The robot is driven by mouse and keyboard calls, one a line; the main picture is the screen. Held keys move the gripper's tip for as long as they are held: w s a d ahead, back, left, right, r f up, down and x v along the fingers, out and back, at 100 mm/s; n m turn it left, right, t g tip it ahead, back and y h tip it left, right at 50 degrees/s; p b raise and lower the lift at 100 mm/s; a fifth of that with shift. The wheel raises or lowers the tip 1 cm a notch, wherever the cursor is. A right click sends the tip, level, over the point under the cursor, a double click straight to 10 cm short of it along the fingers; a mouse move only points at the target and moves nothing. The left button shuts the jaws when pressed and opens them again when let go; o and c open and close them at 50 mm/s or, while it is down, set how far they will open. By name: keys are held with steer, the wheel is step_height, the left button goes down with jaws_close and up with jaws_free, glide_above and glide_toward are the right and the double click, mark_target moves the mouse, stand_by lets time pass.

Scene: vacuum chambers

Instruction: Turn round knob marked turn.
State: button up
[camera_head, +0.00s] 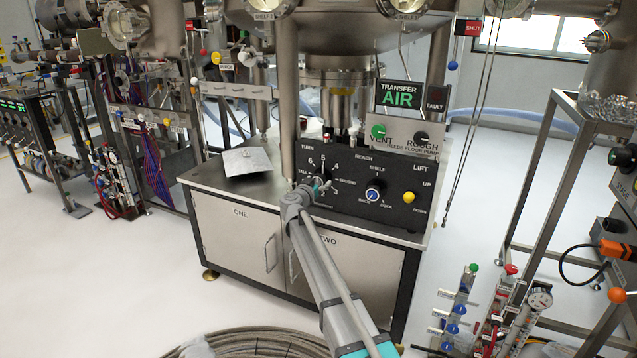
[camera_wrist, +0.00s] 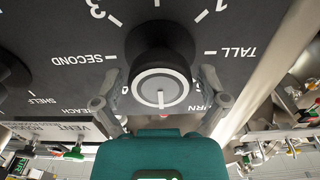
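The round turn knob (camera_wrist: 161,84) is black with a pale ring and a white line on its face. In the wrist view, where the lettering is upside down, the line points down towards the picture's bottom. My gripper (camera_wrist: 160,92) has one finger on each side of the knob, with small gaps seeming to show, so it looks open around it. In the head view my gripper (camera_head: 318,187) is at the left dial of the black control panel (camera_head: 345,205), below the TURN label, and partly hides the knob.
On the same panel are a blue-centred reach knob (camera_head: 373,195) and a yellow lift knob (camera_head: 409,197). Above stand the green vent knob (camera_head: 378,131) and the black rough knob (camera_head: 421,138). A tilted metal plate (camera_head: 247,161) lies on the cabinet top at left. A steel post rises beside the panel.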

steer(key=c, duration=0.7)
steer(key=shift+c, duration=0.2)
